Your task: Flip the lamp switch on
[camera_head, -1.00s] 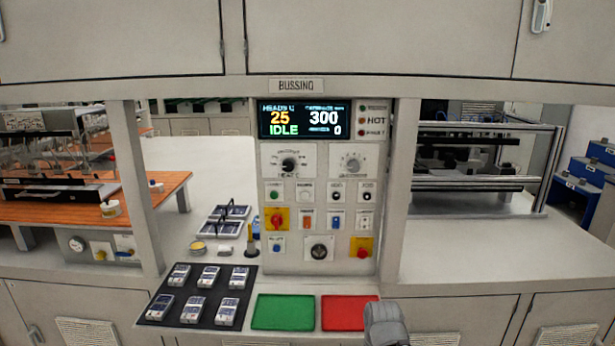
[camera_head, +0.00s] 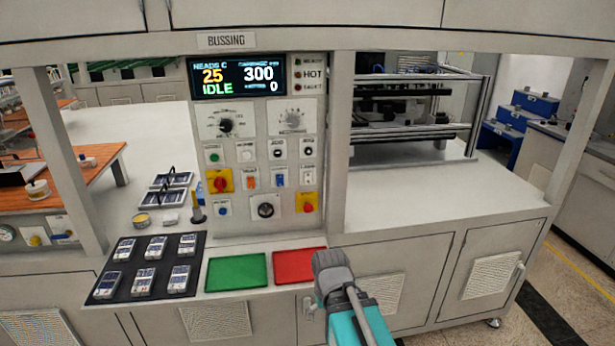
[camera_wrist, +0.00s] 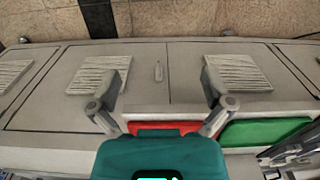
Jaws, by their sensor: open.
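The control panel (camera_head: 262,150) stands on the bench under the BUSSING sign. Its lower half bears knobs, buttons and small switches. An orange rocker (camera_head: 251,183), a blue rocker (camera_head: 280,180) and a white switch (camera_head: 308,177) sit in one row. Their labels are too small to read, so I cannot tell which is the lamp switch or how it is set. My gripper (camera_wrist: 163,80) is open and empty in the wrist view, with cabinet fronts behind its spread fingers. It is apart from the panel. Part of my arm shows low in the head view.
A green mat (camera_head: 237,272) and a red mat (camera_head: 300,266) lie before the panel. A black tray (camera_head: 101,288) with several small devices is left of them. A frame post (camera_head: 337,140) rises right of the panel. The counter (camera_head: 440,205) on the right is clear.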

